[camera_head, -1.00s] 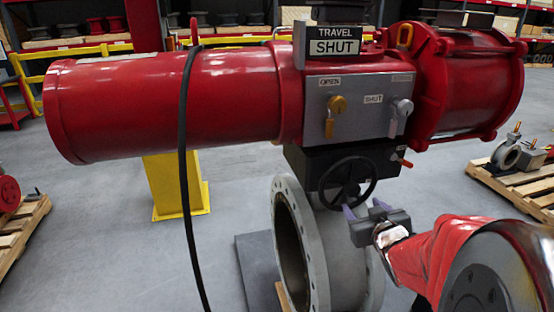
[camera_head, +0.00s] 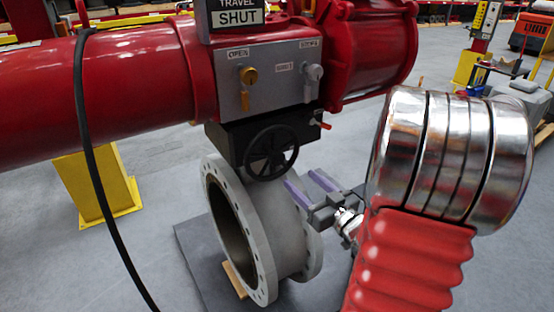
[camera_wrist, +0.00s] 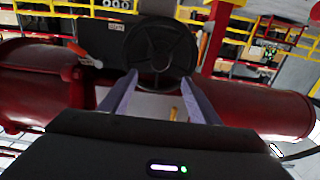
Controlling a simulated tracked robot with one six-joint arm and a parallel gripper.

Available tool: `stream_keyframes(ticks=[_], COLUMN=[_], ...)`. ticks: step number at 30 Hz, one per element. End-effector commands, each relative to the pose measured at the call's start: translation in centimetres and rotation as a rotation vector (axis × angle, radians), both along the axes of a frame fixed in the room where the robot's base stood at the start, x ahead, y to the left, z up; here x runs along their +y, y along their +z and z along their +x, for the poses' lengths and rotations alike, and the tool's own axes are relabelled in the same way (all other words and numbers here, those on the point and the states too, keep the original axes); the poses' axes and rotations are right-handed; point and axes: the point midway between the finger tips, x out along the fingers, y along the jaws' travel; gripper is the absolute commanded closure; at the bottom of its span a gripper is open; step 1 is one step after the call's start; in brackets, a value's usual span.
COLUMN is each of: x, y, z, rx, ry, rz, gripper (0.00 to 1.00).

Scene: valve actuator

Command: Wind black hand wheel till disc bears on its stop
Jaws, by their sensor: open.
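The black hand wheel (camera_head: 271,153) is a spoked wheel on the front of the black gearbox (camera_head: 230,140), under the red actuator. It also shows ahead of my fingers in the wrist view (camera_wrist: 162,50). My gripper (camera_head: 303,185) has two purple fingers, spread apart and empty. They point toward the wheel from its lower right, and I see no clear contact. The grey flanged valve body (camera_head: 280,235) stands below the gearbox. Its disc cannot be made out. The sign (camera_head: 236,14) reads TRAVEL SHUT.
A grey panel (camera_head: 265,77) above the wheel carries a brass lever (camera_head: 247,85) and a silver lever (camera_head: 312,80). A black cable (camera_head: 95,170) hangs at the left. A yellow pedestal (camera_head: 95,185) stands behind. The floor at the right is partly clear.

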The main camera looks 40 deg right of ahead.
Motion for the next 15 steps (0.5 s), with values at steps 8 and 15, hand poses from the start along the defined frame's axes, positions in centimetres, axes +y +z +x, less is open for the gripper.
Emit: stream_keyframes(ticks=[8, 15], x=[0.0, -0.1], y=[0.0, 0.0], z=[1.2, 4.0], rx=[0.0, 0.001], ry=[0.003, 0.004], rz=[-0.001, -0.001], gripper=[0.44, 0.44])
